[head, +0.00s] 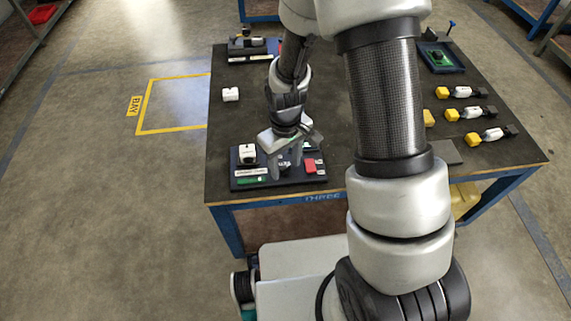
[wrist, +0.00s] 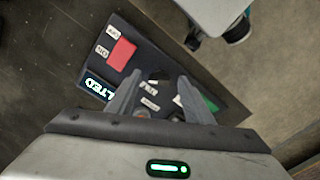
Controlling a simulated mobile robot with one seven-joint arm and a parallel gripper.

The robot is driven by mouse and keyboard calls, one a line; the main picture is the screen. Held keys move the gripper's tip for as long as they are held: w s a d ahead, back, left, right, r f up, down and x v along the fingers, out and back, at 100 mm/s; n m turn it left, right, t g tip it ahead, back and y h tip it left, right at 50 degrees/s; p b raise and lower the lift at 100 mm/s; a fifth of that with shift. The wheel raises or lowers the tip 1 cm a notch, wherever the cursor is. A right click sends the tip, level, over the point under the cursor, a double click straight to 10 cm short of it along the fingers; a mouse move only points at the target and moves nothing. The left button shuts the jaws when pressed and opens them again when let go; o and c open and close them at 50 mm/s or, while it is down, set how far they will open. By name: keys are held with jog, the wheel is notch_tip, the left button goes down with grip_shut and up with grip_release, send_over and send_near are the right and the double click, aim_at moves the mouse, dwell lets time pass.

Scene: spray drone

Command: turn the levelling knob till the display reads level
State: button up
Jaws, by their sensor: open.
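A dark board (head: 240,183) lies at the table's near edge; it also fills the middle of the wrist view (wrist: 190,68). My gripper (head: 286,163) points down over this board, with its fingers apart. In the wrist view the two fingertips (wrist: 159,77) stand either side of a dark, rounded shape that may be the levelling knob. It is hard to make out, and contact cannot be told. The display (wrist: 98,90) is partly hidden by the left finger; its lit letters show "LTED". A red block (wrist: 122,53) with small white labels sits above it.
A white block (head: 247,153) stands on the board's left part. A small white object (head: 230,94) lies farther back. Another device (head: 440,57) stands at the back right. The tabletop (head: 235,120) left of my arm is mostly clear.

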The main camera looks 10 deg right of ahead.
jog(key=c, duration=1)
jog(key=shift+c, duration=0.2)
jog(key=shift+m, duration=0.4)
jog(key=shift+m+p, duration=0.4)
jog(key=shift+m, duration=2.4)
jog(key=o, duration=1)
jog(key=shift+o, duration=0.2)
